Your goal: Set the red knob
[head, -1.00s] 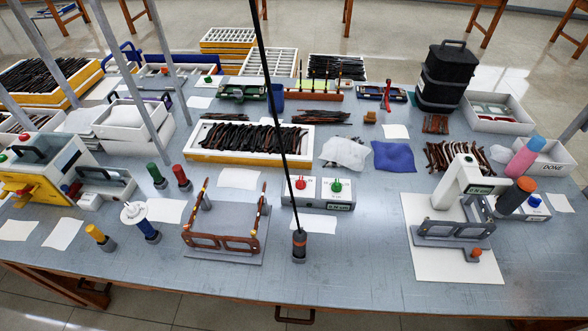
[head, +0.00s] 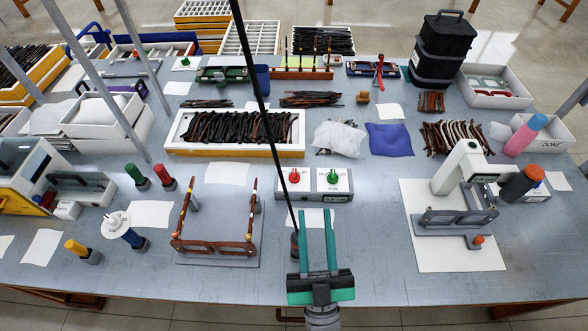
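The red knob (head: 294,177) sits on top of the left half of a small white control box (head: 309,196) near the middle of the table. A green knob (head: 333,177) stands beside it on the right half. Small green displays show on the box's front; their digits are too small to read. My teal gripper (head: 315,213) is at the front middle, with its two fingers pointing away toward the box. The fingers are apart, with nothing visible between them. Their tips appear short of the box, apart from the knob.
A black cable and its dark holder (head: 296,243) stand just left of my gripper. An eyeglass frame on a grey plate (head: 216,240) lies to the left. A white measuring stand (head: 450,175) is at right. A tray of dark temples (head: 178,128) lies behind the box.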

